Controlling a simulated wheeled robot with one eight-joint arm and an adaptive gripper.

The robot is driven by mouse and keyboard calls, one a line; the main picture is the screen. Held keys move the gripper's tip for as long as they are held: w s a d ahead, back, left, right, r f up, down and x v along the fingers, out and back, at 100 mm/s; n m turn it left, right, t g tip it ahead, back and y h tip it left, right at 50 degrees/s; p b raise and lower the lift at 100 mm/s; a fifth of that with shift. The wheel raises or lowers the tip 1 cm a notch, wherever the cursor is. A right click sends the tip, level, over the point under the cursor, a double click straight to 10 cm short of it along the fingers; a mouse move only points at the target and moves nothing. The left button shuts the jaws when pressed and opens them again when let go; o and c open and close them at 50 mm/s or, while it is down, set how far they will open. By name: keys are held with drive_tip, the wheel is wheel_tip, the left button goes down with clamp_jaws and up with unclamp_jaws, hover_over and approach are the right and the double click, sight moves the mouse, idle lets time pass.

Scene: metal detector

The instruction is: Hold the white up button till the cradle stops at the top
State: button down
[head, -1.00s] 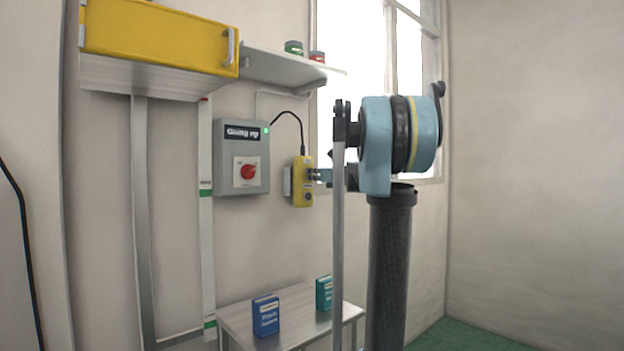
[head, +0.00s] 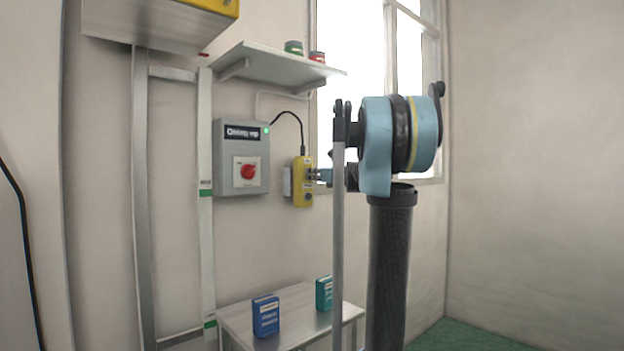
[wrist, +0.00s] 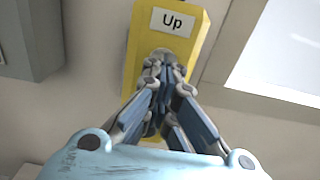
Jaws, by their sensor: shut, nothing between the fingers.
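The yellow pendant (head: 302,190) hangs on the wall on a black cable. In the wrist view the pendant (wrist: 192,50) carries a label reading "Up". My gripper (wrist: 163,58) is shut, with its tips at the pendant's face just below that label. In the head view my gripper (head: 312,174) meets the pendant's right side. The white up button is hidden behind the fingertips, so I cannot see it pressed. The cradle (head: 160,28) is at the top left on its rails (head: 206,240); its yellow load (head: 222,6) is mostly above the picture's edge.
A grey control box (head: 225,165) with a red knob and a lit green lamp is left of the pendant. A shelf (head: 270,70) with green and red tins is above. A small table (head: 295,300) below bears two boxes. The floor at right is clear.

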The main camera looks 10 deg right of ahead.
drive_tip(key=v, duration=0.8)
drive_tip(key=shift+w, duration=0.1)
idle(1.0)
drive_tip(key=s+a+f+n+g+h, duration=0.1)
drive_tip(key=s+a+f+n+g, duration=0.35)
drive_tip(key=s+f+n, duration=0.55)
drive_tip(key=s+a+f+n+g+h, duration=0.1)
drive_tip(key=s+a+f+n+g, duration=0.4)
drive_tip(key=s+f, duration=0.8)
drive_tip(key=s+d+f+n+g+h, duration=0.1)
drive_tip(key=s+d+f+n+h, duration=0.1)
drive_tip(key=s+f, duration=0.4)
drive_tip(key=s+d+f+n+g+h, duration=0.1)
drive_tip(key=s+d+f+n+h, duration=0.2)
drive_tip(key=s+f+n, duration=0.4)
drive_tip(key=s+d+f+n+g+h, duration=0.1)
drive_tip(key=s+d+f+n+h, duration=0.2)
drive_tip(key=f, duration=0.8)
drive_tip(key=s+d+n, duration=0.2)
drive_tip(key=s, duration=0.2)
